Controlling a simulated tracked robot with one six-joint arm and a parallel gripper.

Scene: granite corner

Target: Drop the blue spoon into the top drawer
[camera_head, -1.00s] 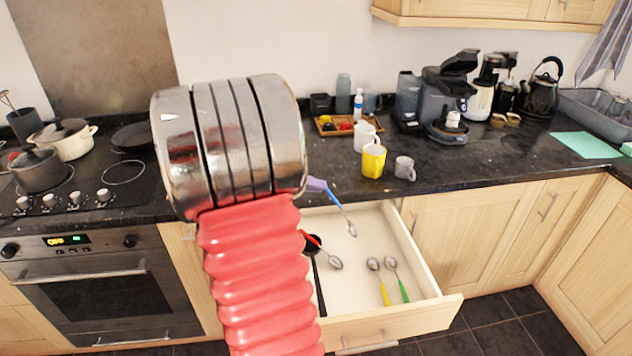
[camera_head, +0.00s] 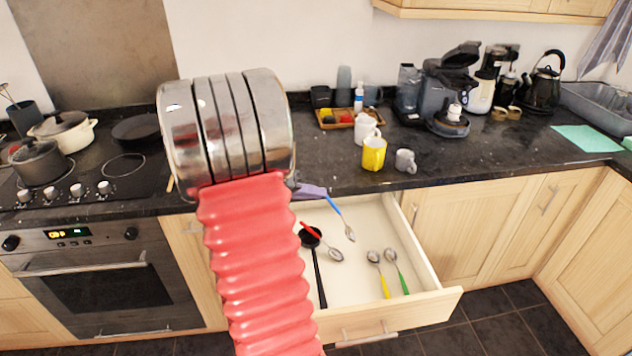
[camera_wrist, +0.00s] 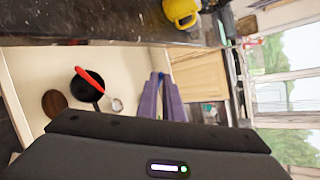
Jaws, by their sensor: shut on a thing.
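My gripper (camera_head: 314,191), with purple fingers, is shut on the handle of the blue spoon (camera_head: 335,206). The spoon hangs tilted, its metal bowl lower right, over the back part of the open top drawer (camera_head: 386,322). I cannot tell how far the bowl is above the drawer floor. In the wrist view the purple fingers (camera_wrist: 165,100) hide most of the spoon. In the drawer lie a red-handled spoon (camera_head: 335,254), a black ladle (camera_head: 316,270), a yellow spoon (camera_head: 378,270) and a green spoon (camera_head: 398,270).
The dark counter edge runs just behind the drawer. The hob (camera_head: 80,175) is at left. The drawer's middle floor between the spoons is bare.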

